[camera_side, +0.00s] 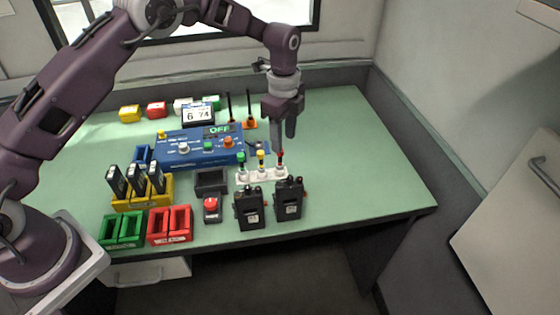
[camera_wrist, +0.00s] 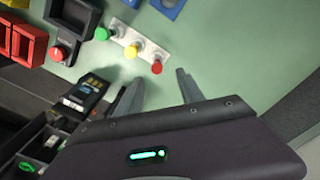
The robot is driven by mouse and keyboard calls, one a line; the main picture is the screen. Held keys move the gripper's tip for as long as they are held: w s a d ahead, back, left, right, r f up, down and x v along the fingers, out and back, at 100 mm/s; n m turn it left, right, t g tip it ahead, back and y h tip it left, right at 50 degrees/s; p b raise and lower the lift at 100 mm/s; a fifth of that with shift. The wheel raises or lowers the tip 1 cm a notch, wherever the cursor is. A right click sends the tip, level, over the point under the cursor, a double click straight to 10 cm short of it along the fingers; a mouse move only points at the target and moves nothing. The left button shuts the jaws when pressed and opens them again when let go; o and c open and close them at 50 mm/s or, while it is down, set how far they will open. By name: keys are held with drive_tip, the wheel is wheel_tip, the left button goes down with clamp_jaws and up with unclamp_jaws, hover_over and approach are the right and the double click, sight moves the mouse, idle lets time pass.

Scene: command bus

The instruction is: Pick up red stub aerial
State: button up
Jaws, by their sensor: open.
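The red stub aerial (camera_side: 280,160) stands upright at the right end of a small white rack (camera_side: 253,176). It also shows in the wrist view as a red round top (camera_wrist: 157,68). A yellow stub aerial (camera_side: 261,158) and a green one (camera_side: 242,160) stand to its left in the same rack. My gripper (camera_side: 284,143) points down just above the red aerial, with its fingers apart and nothing between them. In the wrist view, the gripper (camera_wrist: 161,78) has its fingertips on either side of the red top, slightly below it in the picture. Contact cannot be told.
Two black radios (camera_side: 249,207) stand in front of the rack. A blue control panel (camera_side: 190,148) lies behind and left. Two dark upright rods on orange bases (camera_side: 250,123) stand behind. Red trays (camera_side: 170,225) are at front left. The green table is clear to the right.

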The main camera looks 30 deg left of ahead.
sight(280, 164)
drive_tip(key=f, duration=0.8)
drive_tip(key=shift+s+a+f, duration=0.1)
drive_tip(key=shift+s+a, duration=0.05)
drive_tip(key=shift+a, duration=0.25)
clamp_jaws()
